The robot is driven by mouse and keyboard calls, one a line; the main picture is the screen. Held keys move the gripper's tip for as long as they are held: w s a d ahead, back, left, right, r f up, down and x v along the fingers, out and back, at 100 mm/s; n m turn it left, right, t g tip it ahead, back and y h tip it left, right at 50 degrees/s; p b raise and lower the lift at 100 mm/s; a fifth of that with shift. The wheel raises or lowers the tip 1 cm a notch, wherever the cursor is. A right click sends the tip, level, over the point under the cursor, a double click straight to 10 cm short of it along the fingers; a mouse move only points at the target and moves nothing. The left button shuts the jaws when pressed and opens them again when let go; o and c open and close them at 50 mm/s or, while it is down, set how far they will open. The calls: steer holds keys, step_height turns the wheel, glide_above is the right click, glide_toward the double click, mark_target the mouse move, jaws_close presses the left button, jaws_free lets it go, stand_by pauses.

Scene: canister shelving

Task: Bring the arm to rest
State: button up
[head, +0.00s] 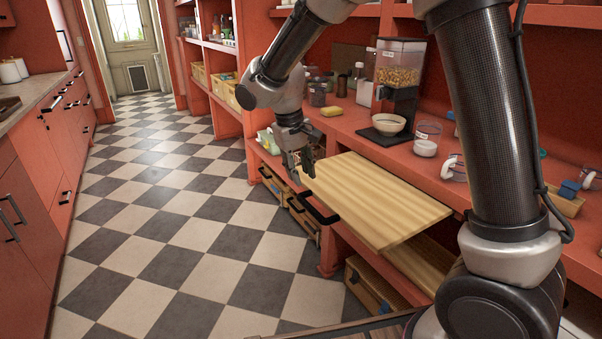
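My arm reaches from the lower right, up and over to the centre of the head view. My gripper (301,163) hangs at its end, pointing down, next to the far left corner of a pulled-out wooden board (375,200). The fingers are dark and small here, so I cannot tell how far apart they are. I see nothing held in them. Whether the gripper touches the board is unclear.
Baskets (303,216) with black handles sit below. The checkered floor (170,220) at left is clear.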

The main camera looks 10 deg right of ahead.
steer(key=s+d+r+m+t, duration=0.1)
steer(key=s+d+r, duration=0.3)
steer(key=s+d, duration=0.4)
steer(key=s+d+r+m+t+y, duration=0.1)
steer(key=s+d+r, duration=0.3)
steer(key=s+d, duration=0.3)
steer(key=s+d+r+m+t+y, duration=0.1)
steer(key=s+d+r+m, duration=0.1)
steer(key=s+d+r, duration=0.3)
steer(key=s+d, duration=0.3)
steer(key=s, duration=0.2)
steer(key=shift+s+d+t, duration=0.2)
steer(key=shift+d+t, duration=0.1)
steer(key=shift+d, duration=0.05)
stand_by(0.6)
